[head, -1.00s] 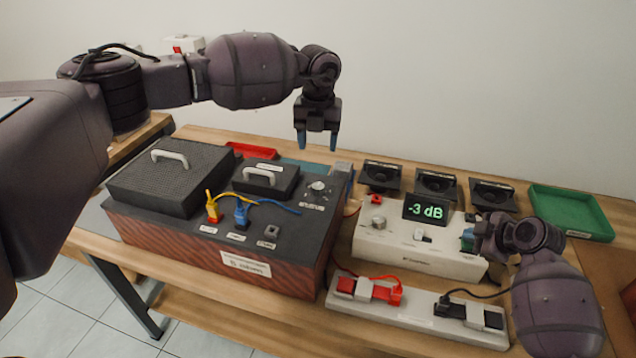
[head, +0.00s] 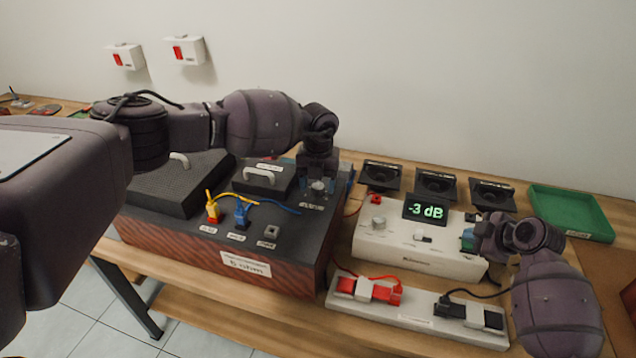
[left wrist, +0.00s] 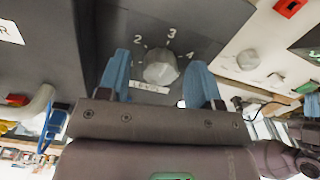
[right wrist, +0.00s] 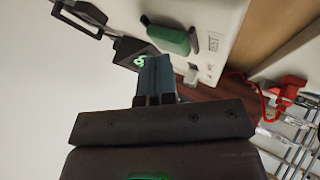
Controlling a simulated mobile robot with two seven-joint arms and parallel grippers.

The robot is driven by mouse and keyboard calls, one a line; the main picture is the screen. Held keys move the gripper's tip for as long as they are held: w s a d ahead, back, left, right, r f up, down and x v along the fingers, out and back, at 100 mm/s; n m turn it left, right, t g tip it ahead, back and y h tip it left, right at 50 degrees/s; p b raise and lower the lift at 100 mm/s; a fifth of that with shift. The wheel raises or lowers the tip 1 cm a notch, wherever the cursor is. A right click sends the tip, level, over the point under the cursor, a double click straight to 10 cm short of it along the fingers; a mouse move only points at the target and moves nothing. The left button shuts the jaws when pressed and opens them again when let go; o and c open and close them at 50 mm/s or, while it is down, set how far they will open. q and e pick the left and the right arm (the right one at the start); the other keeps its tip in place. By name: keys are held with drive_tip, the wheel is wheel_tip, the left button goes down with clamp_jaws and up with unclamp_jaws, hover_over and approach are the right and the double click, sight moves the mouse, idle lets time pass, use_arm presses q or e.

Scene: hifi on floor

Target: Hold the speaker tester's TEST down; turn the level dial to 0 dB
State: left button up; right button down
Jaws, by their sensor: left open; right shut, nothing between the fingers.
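The tester (head: 284,262) is a box with a dark top and reddish-brown sides. Its pale level dial (left wrist: 160,67) has numbers 2, 3 and 4 around it; its exact setting is hard to read. My left gripper (head: 317,178) is open and points down over this dial, with one blue finger on each side of it. A white box (head: 405,258) beside it has a display (head: 426,211) reading -3 dB. My right gripper (head: 468,238) is shut and empty at its right end. In the right wrist view its fingertips (right wrist: 155,62) are close to a green part (right wrist: 168,38); contact is unclear.
Yellow and blue plugs (head: 227,213) with leads stand on the dark top. Several black speakers (head: 436,185) and a green tray (head: 570,212) are behind. Two wall switches (head: 184,51) are at the back left.

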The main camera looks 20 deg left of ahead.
use_arm(q)
drive_tip(key=c, duration=0.9)
drive_tip(key=shift+m, duration=0.3)
drive_tip(key=m, duration=0.8)
drive_tip(key=shift+d, duration=0.1)
drive_tip(key=m, duration=0.4)
drive_tip(key=shift+m, duration=2.5)
